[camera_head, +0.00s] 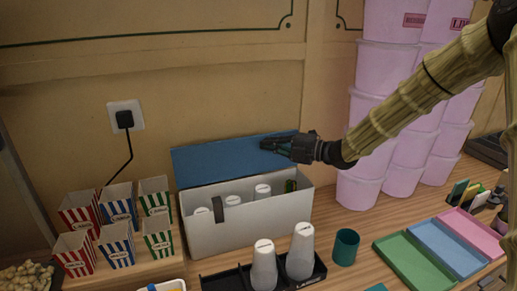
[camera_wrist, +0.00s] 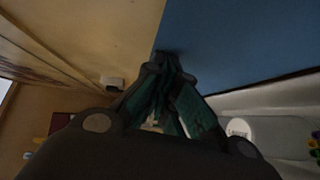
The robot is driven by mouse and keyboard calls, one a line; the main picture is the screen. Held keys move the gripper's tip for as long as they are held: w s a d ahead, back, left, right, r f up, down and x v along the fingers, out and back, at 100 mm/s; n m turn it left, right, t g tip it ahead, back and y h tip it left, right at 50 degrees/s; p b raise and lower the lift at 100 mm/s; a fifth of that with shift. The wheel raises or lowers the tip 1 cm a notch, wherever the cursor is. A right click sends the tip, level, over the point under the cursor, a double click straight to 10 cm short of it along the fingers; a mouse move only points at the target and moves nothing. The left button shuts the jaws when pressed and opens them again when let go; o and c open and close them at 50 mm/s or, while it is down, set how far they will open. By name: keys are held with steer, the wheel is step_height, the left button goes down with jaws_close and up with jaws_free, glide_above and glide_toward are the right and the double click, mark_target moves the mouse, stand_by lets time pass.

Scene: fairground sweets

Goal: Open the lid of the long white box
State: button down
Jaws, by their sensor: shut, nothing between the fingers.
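The long white box (camera_head: 245,231) stands on the wooden counter against the back wall. Its blue lid (camera_head: 215,160) is raised and leans back at the rear, so the inside shows. Several white-topped containers (camera_head: 263,191) stand inside, with a small dark and green item at the right end. My gripper (camera_head: 268,145) is shut and empty, at the upper right part of the lid's inner face. In the wrist view the fingertips (camera_wrist: 168,58) are together by the edge of the blue lid (camera_wrist: 240,45). I cannot tell whether they touch it.
Striped popcorn boxes (camera_head: 116,244) stand at the left, near a wall plug (camera_head: 124,118). A black tray (camera_head: 228,281) with white cups (camera_head: 300,252) is in front of the box. A teal cup (camera_head: 345,247), pink tubs (camera_head: 362,160) and coloured trays (camera_head: 412,262) are at the right.

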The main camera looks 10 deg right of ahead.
steer(key=shift+w, duration=0.2)
steer(key=shift+r, duration=0.15)
steer(key=shift+r, duration=0.15)
steer(key=shift+a, duration=0.1)
steer(key=shift+s+a+b, duration=0.1)
steer(key=shift+s+b, duration=0.15)
steer(key=shift+b, duration=0.1)
steer(key=s+a+f+b+v, duration=0.1)
steer(key=b+v, duration=0.3)
steer(key=v, duration=0.9)
steer(key=shift+s+a+r, duration=0.15)
steer(key=shift+s+r, duration=0.15)
steer(key=shift+r, duration=0.2)
